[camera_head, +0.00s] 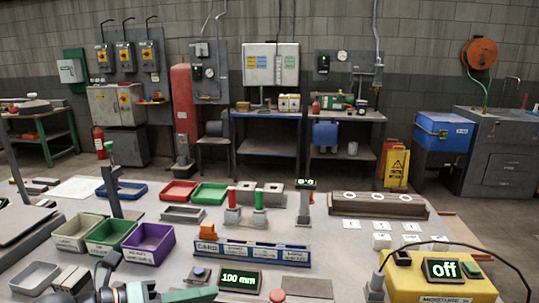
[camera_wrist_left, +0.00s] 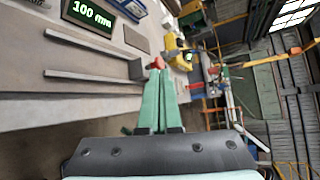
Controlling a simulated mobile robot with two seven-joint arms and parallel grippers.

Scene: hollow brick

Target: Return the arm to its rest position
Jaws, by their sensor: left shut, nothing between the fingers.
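My left gripper (camera_head: 212,291) is at the bottom edge of the head view, low over the front of the workbench (camera_head: 345,270). Its pale green fingers point to the right. In the left wrist view, the fingers of my left gripper (camera_wrist_left: 157,72) lie side by side, shut and empty. A red round button (camera_head: 277,295) is just right of the fingertips in the head view. A red knob (camera_wrist_left: 157,62) shows just beyond the tips in the left wrist view; I cannot tell if they touch. My right arm is not in view.
A display reading 100 mm (camera_head: 240,280) and a blue labelled rack (camera_head: 255,252) stand close behind the gripper. A purple bin (camera_head: 150,243) and a green bin (camera_head: 110,237) are at the left. A yellow moisture meter (camera_head: 440,278) is at the right.

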